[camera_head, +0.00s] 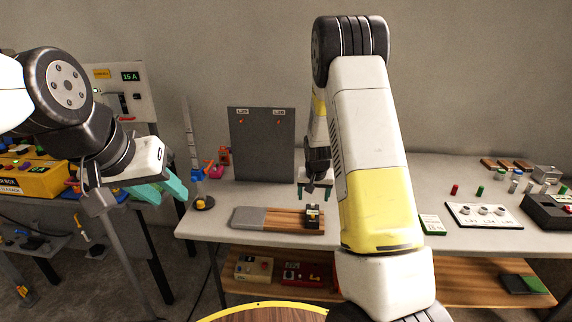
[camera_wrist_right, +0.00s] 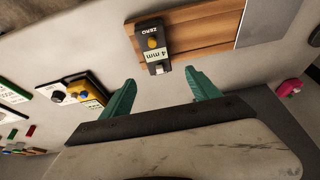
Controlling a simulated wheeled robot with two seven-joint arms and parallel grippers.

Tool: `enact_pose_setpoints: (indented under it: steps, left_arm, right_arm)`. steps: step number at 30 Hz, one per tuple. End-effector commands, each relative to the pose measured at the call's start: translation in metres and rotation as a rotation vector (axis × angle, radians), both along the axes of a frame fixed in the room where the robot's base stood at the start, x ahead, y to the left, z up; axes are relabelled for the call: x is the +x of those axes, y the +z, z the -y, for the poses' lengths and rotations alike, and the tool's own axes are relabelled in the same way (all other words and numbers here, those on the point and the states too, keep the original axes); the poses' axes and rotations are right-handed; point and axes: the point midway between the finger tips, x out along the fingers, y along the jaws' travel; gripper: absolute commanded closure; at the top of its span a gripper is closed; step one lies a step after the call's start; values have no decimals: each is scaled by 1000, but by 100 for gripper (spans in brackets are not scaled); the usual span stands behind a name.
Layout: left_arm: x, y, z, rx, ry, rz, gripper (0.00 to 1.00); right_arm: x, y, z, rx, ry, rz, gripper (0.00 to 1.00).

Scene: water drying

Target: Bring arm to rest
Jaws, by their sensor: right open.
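My right arm stretches up and forward over the table in the head view. Its gripper (camera_head: 316,190) hangs above the back of a wood and grey board. In the right wrist view the right gripper (camera_wrist_right: 160,100) is open, with its teal fingers apart and nothing between them. A small black block marked "4 mm" and "ZERO" (camera_wrist_right: 152,47) lies on the board just beyond the fingertips, and it also shows in the head view (camera_head: 313,216). My left gripper (camera_head: 160,190) is at the left, with teal fingers; the gap between them is hard to judge.
The table (camera_head: 215,222) holds the grey and wood board (camera_head: 250,217), an upright grey panel (camera_head: 262,145), a white tray with round pieces (camera_head: 483,215) and a dark box (camera_head: 548,211). A yellow box (camera_head: 35,181) stands on the left bench. A lower shelf (camera_head: 455,285) holds small boxes.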

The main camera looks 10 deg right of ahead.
Motion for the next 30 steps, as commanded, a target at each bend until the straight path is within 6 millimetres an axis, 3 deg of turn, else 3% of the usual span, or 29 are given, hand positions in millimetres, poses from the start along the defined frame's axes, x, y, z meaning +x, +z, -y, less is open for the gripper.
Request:
enact_pose_setpoints:
  steps: [4, 8, 12, 18, 24, 30]
  left_arm:
    - [0, 0, 0, 0, 0, 0, 64]
    - [0, 0, 0, 0, 0, 0, 64]
    - [0, 0, 0, 0, 0, 0, 64]
    - [0, 0, 0, 0, 0, 0, 64]
    - [0, 0, 0, 0, 0, 0, 64]
    - [0, 0, 0, 0, 0, 0, 64]
  right_arm:
    - [-19, 57, -9, 51, 7, 25, 29]
    - [-52, 116, -21, 104, 36, 44, 29]
    - [-96, 172, -32, 147, 79, 66, 29]
    - [-170, 234, -48, 181, 157, 104, 29]
    - [-250, 271, -59, 177, 240, 144, 29]
    - [-310, 281, -66, 150, 301, 170, 29]
